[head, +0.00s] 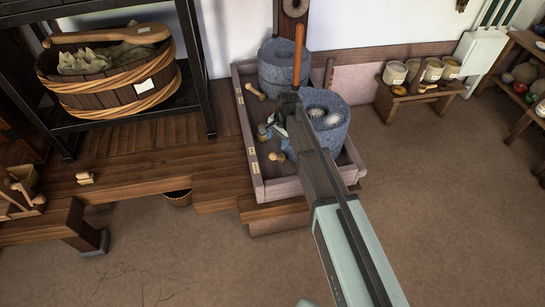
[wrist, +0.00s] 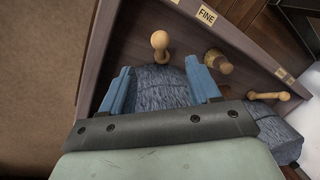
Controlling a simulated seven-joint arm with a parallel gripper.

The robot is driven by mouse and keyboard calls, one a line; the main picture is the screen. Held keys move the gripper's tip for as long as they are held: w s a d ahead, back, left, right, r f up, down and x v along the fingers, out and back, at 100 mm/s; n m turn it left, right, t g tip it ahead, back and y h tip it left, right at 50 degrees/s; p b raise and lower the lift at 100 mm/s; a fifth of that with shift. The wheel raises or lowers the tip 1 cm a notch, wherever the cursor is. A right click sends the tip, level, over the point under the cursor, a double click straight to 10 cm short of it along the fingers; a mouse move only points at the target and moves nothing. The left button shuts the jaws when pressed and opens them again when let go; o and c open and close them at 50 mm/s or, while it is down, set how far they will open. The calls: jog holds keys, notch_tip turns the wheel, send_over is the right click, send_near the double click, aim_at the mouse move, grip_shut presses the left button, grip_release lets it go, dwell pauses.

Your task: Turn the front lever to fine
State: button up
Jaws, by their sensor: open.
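The front lever, a pale wooden knob (head: 277,157), sticks out from the near grey stone quern (head: 331,132) inside the wooden tray (head: 280,188). In the wrist view the lever (wrist: 160,41) lies just beyond my fingertips, roughly in line with the gap between them. A label reading FINE (wrist: 207,16) is on the tray wall, up and right of it. No contact with the lever is visible. My arm hides part of the near quern.
An upright wooden handle (head: 298,56) rises beside my gripper. A black shelf holds a large tub (head: 110,81); a bench with pots (head: 418,88) stands right.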

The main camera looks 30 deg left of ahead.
aim_at(273, 154)
jog(key=f, duration=0.4)
jog(key=a+f, duration=0.1)
jog(key=f, duration=0.3)
jog(key=a+f, duration=0.1)
jog(key=f, duration=0.4)
jog(key=shift+w+a, duration=0.15)
jog(key=shift+a, duration=0.1)
jog(key=shift+c, duration=0.3)
grip_shut()
